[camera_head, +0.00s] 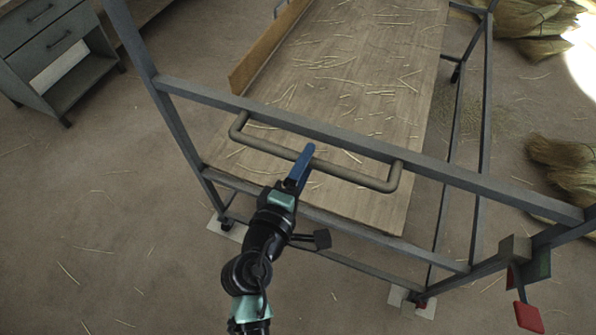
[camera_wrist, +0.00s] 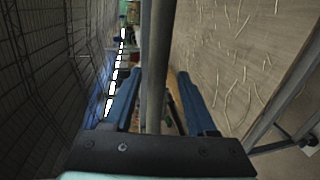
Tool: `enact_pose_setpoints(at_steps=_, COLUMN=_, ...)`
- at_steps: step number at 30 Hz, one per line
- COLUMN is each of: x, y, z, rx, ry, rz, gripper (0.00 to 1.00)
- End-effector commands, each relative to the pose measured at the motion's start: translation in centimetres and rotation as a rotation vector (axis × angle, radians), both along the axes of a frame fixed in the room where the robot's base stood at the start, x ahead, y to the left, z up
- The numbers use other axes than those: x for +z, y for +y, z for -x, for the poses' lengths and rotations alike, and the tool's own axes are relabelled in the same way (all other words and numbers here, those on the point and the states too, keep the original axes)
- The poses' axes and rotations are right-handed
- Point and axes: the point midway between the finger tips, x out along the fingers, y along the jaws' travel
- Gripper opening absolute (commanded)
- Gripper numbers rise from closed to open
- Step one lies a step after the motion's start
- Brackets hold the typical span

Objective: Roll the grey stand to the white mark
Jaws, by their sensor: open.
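The grey stand (camera_head: 180,128) is a metal frame on casters around a wooden shelf (camera_head: 375,60) strewn with straw. A bar handle (camera_head: 360,177) is fixed to its near side. My gripper (camera_head: 303,165) is at the middle of this handle. In the wrist view, the handle (camera_wrist: 158,70) runs between the two blue fingers of my gripper (camera_wrist: 155,95), which are open with gaps beside the bar. Pale square patches lie on the floor under the near casters, one at left (camera_head: 228,229) and one at right (camera_head: 397,297). I cannot tell whether these are the white mark.
A grey drawer cabinet (camera_head: 60,45) stands at upper left. Straw bundles (camera_head: 565,165) lie on the floor at right, near a bright white patch (camera_head: 583,55). A red plate (camera_head: 528,317) hangs at the stand's near right corner. The floor at lower left is mostly clear.

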Motion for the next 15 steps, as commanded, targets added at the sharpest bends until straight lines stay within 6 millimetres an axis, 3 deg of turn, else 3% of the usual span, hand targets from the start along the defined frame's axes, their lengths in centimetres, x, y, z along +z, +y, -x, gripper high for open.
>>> enact_pose_setpoints(at_steps=5, x=0.3, y=0.7, z=1.9, rx=0.003, ry=0.001, rz=-0.001, gripper=0.57)
enact_pose_setpoints(at_steps=15, x=1.5, y=3.0, z=8.8, rx=0.006, ry=0.004, rz=-0.003, gripper=0.57)
